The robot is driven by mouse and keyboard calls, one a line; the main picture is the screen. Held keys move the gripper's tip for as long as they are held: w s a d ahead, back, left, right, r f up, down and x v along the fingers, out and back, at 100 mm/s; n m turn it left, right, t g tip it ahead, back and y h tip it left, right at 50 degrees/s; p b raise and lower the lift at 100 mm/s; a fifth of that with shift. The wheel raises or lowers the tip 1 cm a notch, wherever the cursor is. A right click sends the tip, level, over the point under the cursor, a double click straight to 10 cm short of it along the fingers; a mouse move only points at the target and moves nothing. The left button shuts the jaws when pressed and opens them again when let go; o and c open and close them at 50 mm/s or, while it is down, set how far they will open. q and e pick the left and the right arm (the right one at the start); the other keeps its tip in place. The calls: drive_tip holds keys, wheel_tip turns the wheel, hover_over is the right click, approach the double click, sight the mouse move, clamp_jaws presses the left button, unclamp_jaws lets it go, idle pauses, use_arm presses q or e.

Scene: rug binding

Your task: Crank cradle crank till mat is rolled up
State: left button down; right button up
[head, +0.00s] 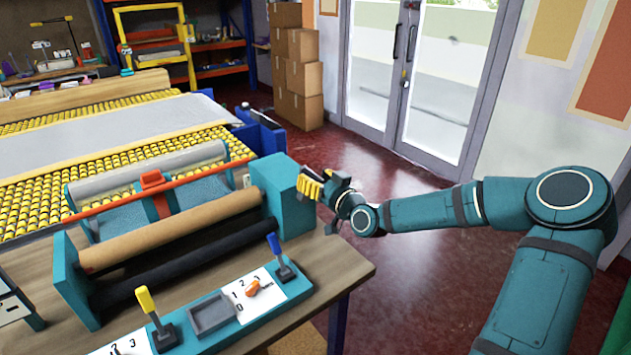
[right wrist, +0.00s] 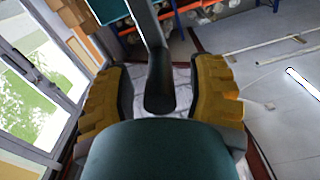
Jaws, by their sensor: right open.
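The teal cradle (head: 292,196) stands on the wooden bench and carries a brown roller (head: 170,232) and a black roller (head: 190,255). A grey mat (head: 90,135) lies flat on the yellow rollers behind it. My right gripper (head: 322,188) is at the cradle's right end box, yellow fingers open. In the right wrist view a dark bar (right wrist: 158,60), which looks like the crank's arm, reaches down between the open fingers (right wrist: 165,95). I cannot tell whether they touch it. The crank is mostly hidden by the gripper in the head view. My left gripper is not in view.
A control panel with a yellow-handled lever (head: 148,302), a blue-handled lever (head: 274,245) and an orange knob (head: 258,288) lies in front of the cradle. Cardboard boxes (head: 300,75) stand at the back by the glass doors. The red floor right of the bench is clear.

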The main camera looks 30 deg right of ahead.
clamp_jaws()
drive_tip(key=shift+d+r+m+p, duration=0.1)
drive_tip(key=shift+d+m+p, duration=0.15)
drive_tip(key=shift+m+p, duration=0.05)
